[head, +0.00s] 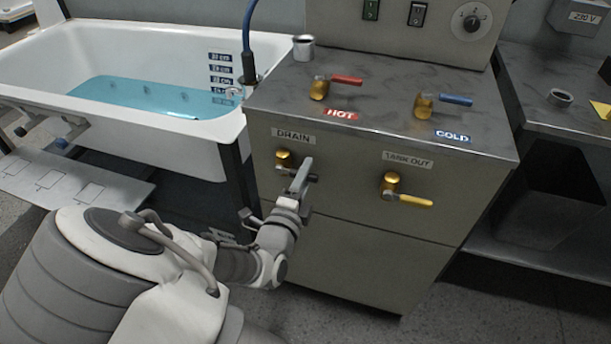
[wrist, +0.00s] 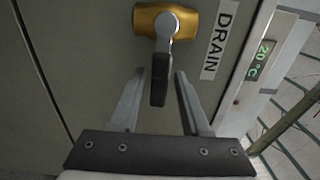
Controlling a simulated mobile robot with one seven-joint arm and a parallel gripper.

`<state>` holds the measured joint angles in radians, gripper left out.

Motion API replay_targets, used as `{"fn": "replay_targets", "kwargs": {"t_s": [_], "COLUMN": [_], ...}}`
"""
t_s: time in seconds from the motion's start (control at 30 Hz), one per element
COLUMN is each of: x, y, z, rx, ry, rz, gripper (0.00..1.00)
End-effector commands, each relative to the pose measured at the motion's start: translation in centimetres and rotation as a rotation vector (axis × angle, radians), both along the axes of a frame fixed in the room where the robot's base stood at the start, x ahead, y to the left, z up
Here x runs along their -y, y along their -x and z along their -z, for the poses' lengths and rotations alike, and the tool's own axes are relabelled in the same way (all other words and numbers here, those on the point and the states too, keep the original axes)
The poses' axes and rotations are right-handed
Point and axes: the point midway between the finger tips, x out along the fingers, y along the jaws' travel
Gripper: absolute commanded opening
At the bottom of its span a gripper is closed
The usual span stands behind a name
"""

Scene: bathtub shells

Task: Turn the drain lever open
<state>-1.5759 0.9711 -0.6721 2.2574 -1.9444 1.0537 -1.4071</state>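The drain valve has a gold body (head: 284,158) under the DRAIN label on the cabinet front. The body also shows at the top of the wrist view (wrist: 150,20). Its lever (wrist: 159,78) has a metal stem and a dark grip. It points right from the valve in the head view, sideways along the cabinet face. My gripper (head: 301,172) is in front of the lever, partly hiding it there. In the wrist view my gripper (wrist: 161,76) is open, its fingers on either side of the grip's end, with gaps visible.
The tank-out valve (head: 391,183) with a yellow lever is to the right on the same cabinet. Red hot (head: 346,80) and blue cold (head: 455,100) levers are on top. A bathtub (head: 150,140) with blue water stands left. Floor shows right of the cabinet.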

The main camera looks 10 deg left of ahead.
Motion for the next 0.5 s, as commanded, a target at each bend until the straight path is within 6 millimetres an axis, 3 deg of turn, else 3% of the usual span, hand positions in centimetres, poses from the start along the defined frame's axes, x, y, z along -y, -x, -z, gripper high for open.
{"fn": "replay_targets", "kwargs": {"t_s": [0.03,0.23,0.5], "x": [-0.01,-0.01,-0.01], "y": [0.02,0.03,0.03], "z": [0.01,0.01,-0.01], "rx": [0.0,0.0,0.001], "ry": [0.0,0.0,0.0], "rz": [0.0,0.0,0.0], "gripper": [0.35,0.0,0.0]}}
